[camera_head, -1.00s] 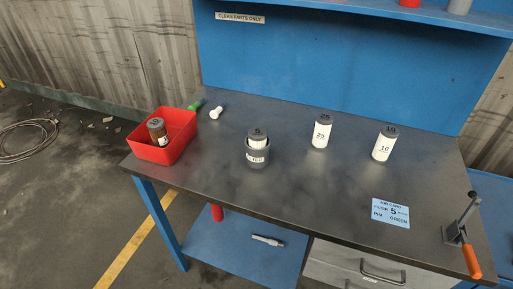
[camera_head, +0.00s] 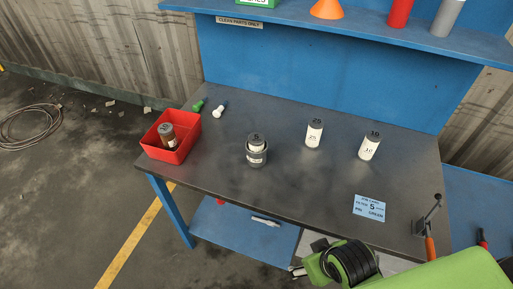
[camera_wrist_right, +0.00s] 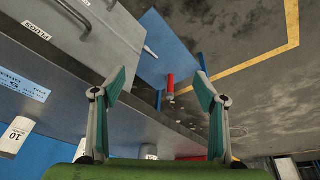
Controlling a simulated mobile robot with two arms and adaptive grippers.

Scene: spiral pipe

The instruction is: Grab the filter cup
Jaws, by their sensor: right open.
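The filter cup (camera_head: 257,158) is a dark grey cup with a white label, upright on the bench. A filter cartridge (camera_head: 257,141) marked 5 stands inside it, its top above the rim. My right arm, green with black rings, comes in at the lower right of the head view, in front of the bench. My right gripper (camera_wrist_right: 160,84) shows in the wrist view with two teal-padded fingers spread wide and nothing between them. It is apart from the cup. My left gripper is not in view.
A red bin (camera_head: 184,152) holding a brown cartridge stands at the left. Cartridges marked 25 (camera_head: 314,134) and 10 (camera_head: 369,146) stand right of the cup. Bench around the cup is clear.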

